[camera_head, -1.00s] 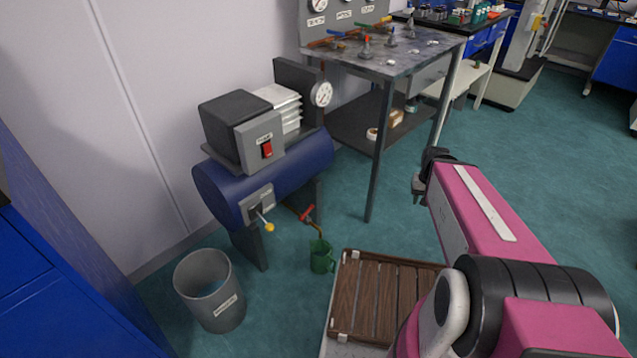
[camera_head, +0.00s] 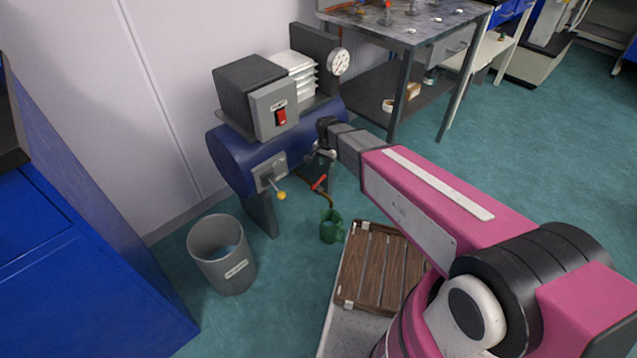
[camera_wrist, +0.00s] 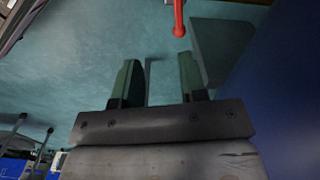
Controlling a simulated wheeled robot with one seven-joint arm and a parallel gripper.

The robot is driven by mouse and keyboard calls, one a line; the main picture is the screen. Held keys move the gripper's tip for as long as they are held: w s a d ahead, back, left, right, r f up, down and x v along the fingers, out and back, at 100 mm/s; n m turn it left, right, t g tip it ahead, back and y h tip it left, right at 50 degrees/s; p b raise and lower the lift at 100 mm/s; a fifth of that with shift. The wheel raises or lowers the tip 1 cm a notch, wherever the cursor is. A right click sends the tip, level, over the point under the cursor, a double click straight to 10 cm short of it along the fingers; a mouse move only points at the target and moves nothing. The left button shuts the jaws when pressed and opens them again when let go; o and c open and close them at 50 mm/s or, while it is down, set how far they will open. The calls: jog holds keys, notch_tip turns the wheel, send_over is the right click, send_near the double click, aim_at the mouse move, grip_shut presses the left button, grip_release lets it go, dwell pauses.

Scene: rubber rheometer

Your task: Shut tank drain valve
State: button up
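The blue tank (camera_head: 228,160) lies on its stand against the wall. Its drain valve has a red handle (camera_head: 319,182) on a brass pipe below the tank, above a green jug (camera_head: 331,226). The red handle also shows at the top of the wrist view (camera_wrist: 179,18), beyond the fingertips. My gripper (camera_head: 318,153) is beside the tank's right part, just above the handle in the head view. In the wrist view my gripper (camera_wrist: 158,68) has its two fingers apart with nothing between them. It appears clear of the handle. I cannot tell whether the valve is open or shut.
A lever with a yellow knob (camera_head: 281,196) sticks out from the tank's front plate. A grey bin (camera_head: 222,265) stands at the left and a wooden slatted platform (camera_head: 352,283) at the right. A metal table (camera_head: 425,30) stands behind. Blue cabinets (camera_head: 80,270) are at the left edge.

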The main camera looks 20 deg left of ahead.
aim_at(319, 181)
jog(key=a, duration=0.1)
jog(key=a+f, duration=0.1)
jog(key=a, duration=0.1)
jog(key=shift+s+a+f, duration=0.1)
jog(key=shift+s+f, duration=0.05)
jog(key=shift+s, duration=0.2)
notch_tip(319, 181, down, 10)
jog(key=shift+f, duration=0.2)
grip_shut()
